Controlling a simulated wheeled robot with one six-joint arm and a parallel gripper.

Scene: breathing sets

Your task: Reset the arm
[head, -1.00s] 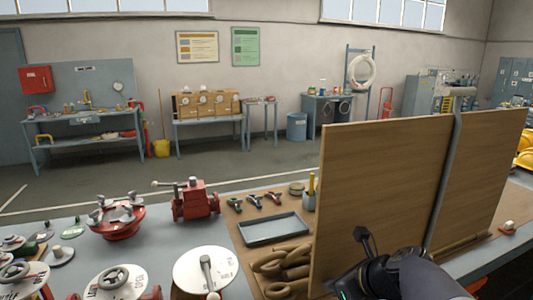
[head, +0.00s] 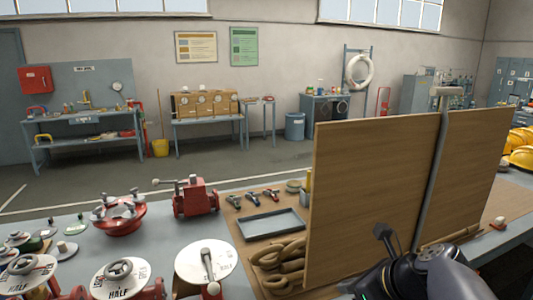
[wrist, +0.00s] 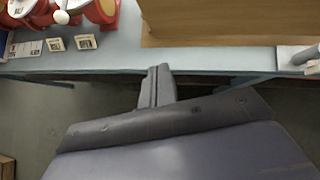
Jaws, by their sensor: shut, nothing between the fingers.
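My gripper (wrist: 158,72) shows in the wrist view as two grey fingers close together, shut and empty. It points at the near edge of the bench (wrist: 110,62), with dark floor below. In the head view my dark arm is at the bottom right, in front of the upright wooden board (head: 375,185). I cannot make out the fingertips clearly there.
Red valves (head: 195,200) and round white plates (head: 206,262) crowd the bench's left side. A grey tray (head: 272,224) and brown rings (head: 275,254) lie left of the board. Yellow helmets (head: 521,157) are at the far right.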

